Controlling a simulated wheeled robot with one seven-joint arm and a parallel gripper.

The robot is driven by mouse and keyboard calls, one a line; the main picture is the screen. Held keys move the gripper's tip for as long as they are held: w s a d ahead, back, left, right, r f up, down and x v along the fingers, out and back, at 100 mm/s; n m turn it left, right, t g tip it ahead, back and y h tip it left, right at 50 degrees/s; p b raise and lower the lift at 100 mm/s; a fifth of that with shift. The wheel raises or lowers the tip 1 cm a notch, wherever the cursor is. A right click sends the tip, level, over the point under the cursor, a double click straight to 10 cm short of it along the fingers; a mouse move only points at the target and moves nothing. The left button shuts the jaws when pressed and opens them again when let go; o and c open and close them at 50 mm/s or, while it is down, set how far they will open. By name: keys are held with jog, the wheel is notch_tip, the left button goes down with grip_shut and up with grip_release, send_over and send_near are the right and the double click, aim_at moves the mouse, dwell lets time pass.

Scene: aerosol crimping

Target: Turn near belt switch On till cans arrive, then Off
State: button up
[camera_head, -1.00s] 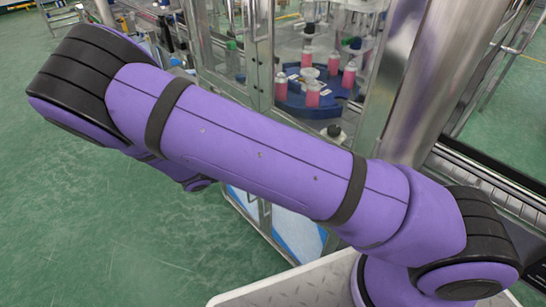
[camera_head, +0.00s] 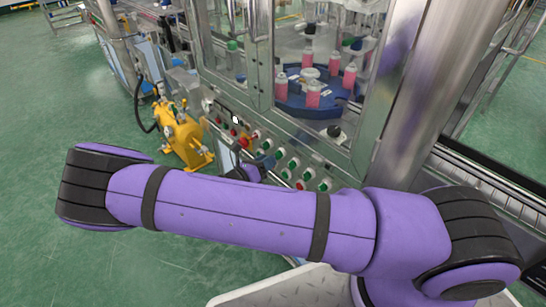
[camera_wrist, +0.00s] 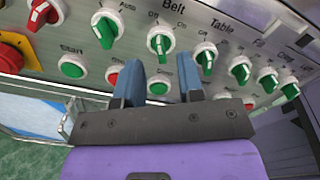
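In the wrist view my gripper (camera_wrist: 160,68) is open and empty, its two blue-grey fingers apart just below a green knob with a white ring, the Belt switch (camera_wrist: 160,40). The fingers do not appear to grip it; its exact setting is hard to read. A second Belt label is not visible, so I cannot tell whether this is the near one. In the head view the switch panel (camera_head: 268,152) shows behind my arm, which mostly hides my gripper. Pink cans (camera_head: 313,94) stand on a blue turntable (camera_head: 292,98) behind glass.
The Table switch (camera_wrist: 205,55) is close right of the fingers. A red knob (camera_wrist: 44,12) and a red emergency button (camera_wrist: 10,58) lie left. A green button (camera_wrist: 158,87) sits between the fingers.

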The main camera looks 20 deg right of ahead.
aim_at(278, 155)
jog(key=shift+x, duration=1.6)
grip_shut()
